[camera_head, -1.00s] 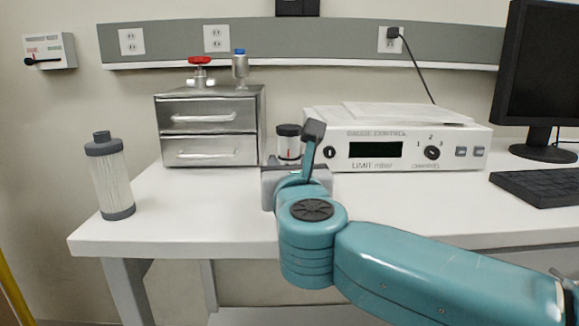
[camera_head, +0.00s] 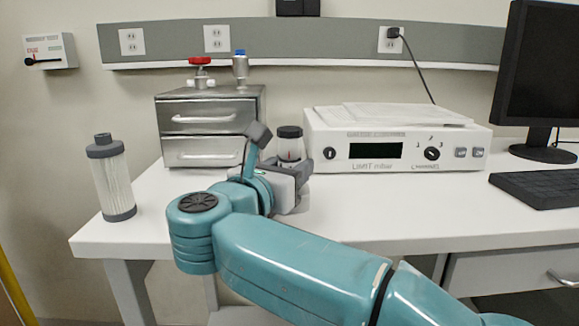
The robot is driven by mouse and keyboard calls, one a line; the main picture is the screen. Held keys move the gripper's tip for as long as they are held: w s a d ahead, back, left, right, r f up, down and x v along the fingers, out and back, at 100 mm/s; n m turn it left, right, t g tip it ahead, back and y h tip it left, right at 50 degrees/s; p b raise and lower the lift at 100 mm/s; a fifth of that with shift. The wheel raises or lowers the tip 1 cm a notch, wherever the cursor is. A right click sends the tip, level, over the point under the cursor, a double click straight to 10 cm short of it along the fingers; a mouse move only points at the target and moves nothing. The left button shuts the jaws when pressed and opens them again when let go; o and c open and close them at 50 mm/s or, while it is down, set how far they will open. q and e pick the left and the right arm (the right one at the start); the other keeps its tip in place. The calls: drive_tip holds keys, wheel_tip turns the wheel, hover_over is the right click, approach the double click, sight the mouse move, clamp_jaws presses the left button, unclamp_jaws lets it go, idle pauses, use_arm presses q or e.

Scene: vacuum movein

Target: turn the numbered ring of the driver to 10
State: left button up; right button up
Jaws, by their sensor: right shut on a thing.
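The small upright cylinder with a black cap and pale body (camera_head: 289,147) stands at the table's middle, just left of the white control box. It looks like the driver, but numbers on its ring are too small to read. My right gripper (camera_head: 301,178) is at its lower part and shut on it, with the grey jaws hiding its lower end. My teal right arm comes in from the lower right, its wrist left of the cylinder. My left gripper is not in view.
A steel drawer unit (camera_head: 209,128) with red and blue valves stands behind left. A white filter cartridge (camera_head: 113,178) stands near the table's left end. The gauge control box (camera_head: 395,148), monitor (camera_head: 545,75) and keyboard (camera_head: 541,186) are to the right. The white tabletop (camera_head: 385,208) is clear in front.

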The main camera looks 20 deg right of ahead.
idle(0.3)
drive_tip(key=o, duration=0.9)
drive_tip(key=shift+o, duration=0.2)
